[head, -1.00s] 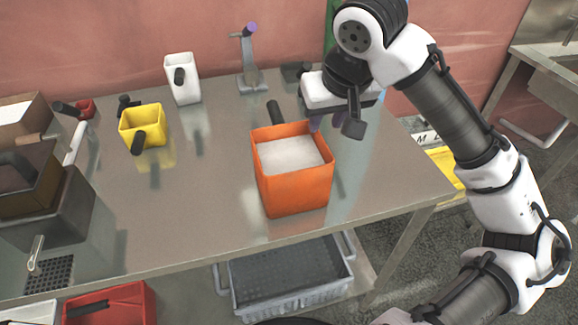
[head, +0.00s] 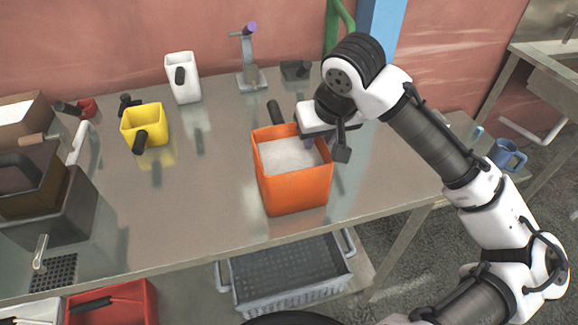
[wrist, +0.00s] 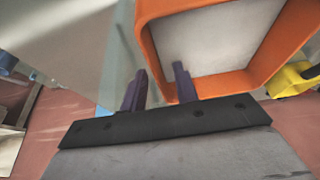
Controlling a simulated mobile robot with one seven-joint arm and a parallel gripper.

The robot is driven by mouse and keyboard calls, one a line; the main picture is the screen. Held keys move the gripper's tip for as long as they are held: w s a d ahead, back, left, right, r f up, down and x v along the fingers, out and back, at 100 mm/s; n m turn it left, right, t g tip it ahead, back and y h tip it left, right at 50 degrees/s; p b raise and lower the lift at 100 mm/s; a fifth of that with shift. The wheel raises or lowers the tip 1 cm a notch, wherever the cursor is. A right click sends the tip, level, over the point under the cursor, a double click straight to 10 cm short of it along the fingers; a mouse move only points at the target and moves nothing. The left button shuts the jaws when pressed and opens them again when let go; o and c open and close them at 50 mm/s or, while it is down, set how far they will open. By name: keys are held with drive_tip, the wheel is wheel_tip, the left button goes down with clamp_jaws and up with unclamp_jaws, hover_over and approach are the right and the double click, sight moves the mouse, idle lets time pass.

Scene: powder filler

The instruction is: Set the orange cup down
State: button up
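The orange cup (head: 293,190) stands upright on the metal table near its front edge, full of white powder. Its dark handle (head: 275,111) points to the back. My gripper (head: 312,141) is at the cup's back right rim. In the wrist view its two purple fingers (wrist: 160,88) are apart, with a visible gap between them. One finger shows outside the orange wall (wrist: 158,50) and the other overlaps the cup. I cannot tell whether either finger touches the wall.
A yellow cup (head: 144,125), a white cup (head: 183,78) and a grey stand with a purple top (head: 249,62) stand farther back. Dark boxes (head: 45,205) crowd the left. A grey crate (head: 290,275) sits below the table. The table's middle is clear.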

drive_tip(key=shift+f, duration=0.25)
idle(0.3)
clamp_jaws()
idle(1.3)
